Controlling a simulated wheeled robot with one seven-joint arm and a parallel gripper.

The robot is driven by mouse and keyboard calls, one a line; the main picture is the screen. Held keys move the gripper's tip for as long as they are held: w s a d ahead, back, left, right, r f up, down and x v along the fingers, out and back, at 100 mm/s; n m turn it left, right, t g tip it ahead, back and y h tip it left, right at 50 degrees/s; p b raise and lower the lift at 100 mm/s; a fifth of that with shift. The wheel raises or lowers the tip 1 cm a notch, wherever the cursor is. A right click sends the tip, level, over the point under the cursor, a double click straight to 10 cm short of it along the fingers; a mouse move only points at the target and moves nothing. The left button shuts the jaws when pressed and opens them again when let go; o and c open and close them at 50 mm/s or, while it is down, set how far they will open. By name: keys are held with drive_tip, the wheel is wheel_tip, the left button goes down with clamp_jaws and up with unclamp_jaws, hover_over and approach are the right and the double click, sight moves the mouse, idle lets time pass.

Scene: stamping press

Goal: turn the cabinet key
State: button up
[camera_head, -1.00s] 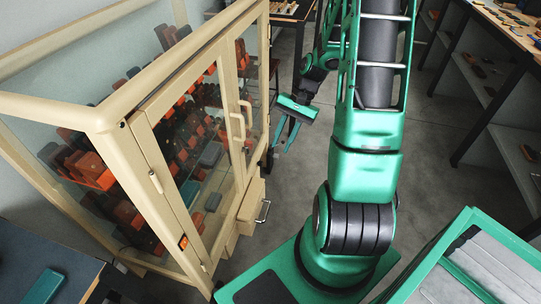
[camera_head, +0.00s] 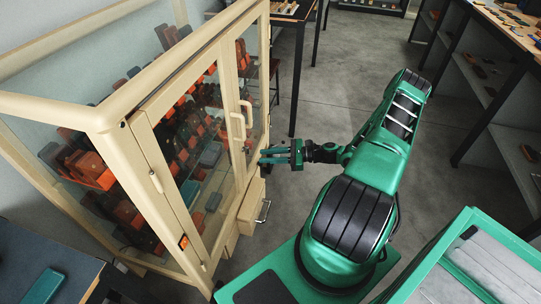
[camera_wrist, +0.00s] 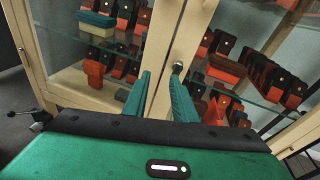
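The cream cabinet (camera_head: 158,190) with glass doors stands at the left in the head view; its door frame (camera_wrist: 160,70) fills the middle of the wrist view. My gripper (camera_head: 262,156) is level, pointing at the door front below the two door handles. In the wrist view my gripper (camera_wrist: 161,75) is open, its two green fingers apart and nothing seen between them. A small grey round piece (camera_wrist: 178,68) shows at the right fingertip; I cannot tell whether it is the key or lock, or whether it is touched. No key is clear in the head view.
Cream door handles (camera_head: 238,127) stick out above my gripper. A drawer with a metal handle (camera_head: 264,211) is below it. Orange and dark parts stand on the shelves behind the glass.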

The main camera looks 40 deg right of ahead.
sight(246, 150)
drive_tip(key=w+a+f+m+t, duration=0.1)
drive_tip(key=w+a+m+t, duration=0.1)
drive_tip(key=w, duration=0.5)
drive_tip(key=shift+a+f+m+t+h, duration=0.15)
drive_tip(key=shift+a+m+t+h, duration=0.25)
drive_tip(key=shift+m+t, duration=0.35)
clamp_jaws()
drive_tip(key=n, duration=1.7)
drive_tip(key=shift+o, duration=1.2)
unclamp_jaws()
drive_tip(key=shift+n, duration=0.35)
